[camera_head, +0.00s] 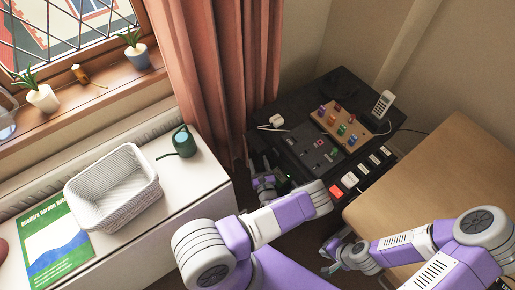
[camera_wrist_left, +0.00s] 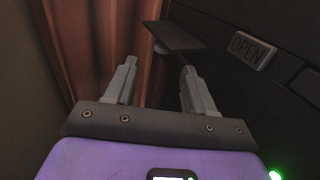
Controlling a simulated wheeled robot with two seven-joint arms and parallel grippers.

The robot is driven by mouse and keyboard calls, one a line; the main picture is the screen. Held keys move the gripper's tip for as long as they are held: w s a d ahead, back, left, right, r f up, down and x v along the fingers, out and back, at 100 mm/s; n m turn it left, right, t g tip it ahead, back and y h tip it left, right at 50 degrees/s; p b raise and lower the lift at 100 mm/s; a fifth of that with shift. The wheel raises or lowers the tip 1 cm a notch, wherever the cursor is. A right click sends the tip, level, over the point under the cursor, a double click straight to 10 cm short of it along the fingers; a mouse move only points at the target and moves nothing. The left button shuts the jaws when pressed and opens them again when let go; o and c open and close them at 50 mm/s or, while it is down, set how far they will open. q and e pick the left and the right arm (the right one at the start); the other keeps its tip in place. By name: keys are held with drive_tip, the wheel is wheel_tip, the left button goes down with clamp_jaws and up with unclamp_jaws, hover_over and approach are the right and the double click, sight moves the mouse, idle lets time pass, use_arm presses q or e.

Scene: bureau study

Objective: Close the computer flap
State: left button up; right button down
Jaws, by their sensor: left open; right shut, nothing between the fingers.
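The computer is the black unit (camera_head: 290,148) in the corner, with a control panel on top. In the left wrist view its dark front (camera_wrist_left: 285,85) carries a grey OPEN button (camera_wrist_left: 252,50). A dark flat flap (camera_wrist_left: 175,38) sticks out from that front, left of the button. My left gripper (camera_head: 265,180) is beside the computer's left side; in the wrist view its fingers (camera_wrist_left: 158,72) are apart and empty, below the flap. The right fingertip looks close to the flap's lower edge; I cannot tell whether they touch. My right gripper (camera_head: 328,262) is shut and empty, low by the wooden desk.
A wooden desk (camera_head: 440,160) stands at the right. A white cabinet (camera_head: 205,180) at the left holds a white basket (camera_head: 88,190), a green watering can (camera_head: 183,142) and a green book (camera_head: 50,250). A pink curtain (camera_head: 225,70) hangs behind the left gripper.

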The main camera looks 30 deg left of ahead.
sight(255, 148)
use_arm(q)
drive_tip(key=b+x, duration=0.2)
drive_tip(key=x, duration=0.5)
drive_tip(key=shift+w+a+f, duration=0.1)
drive_tip(key=shift+w, duration=0.25)
clamp_jaws()
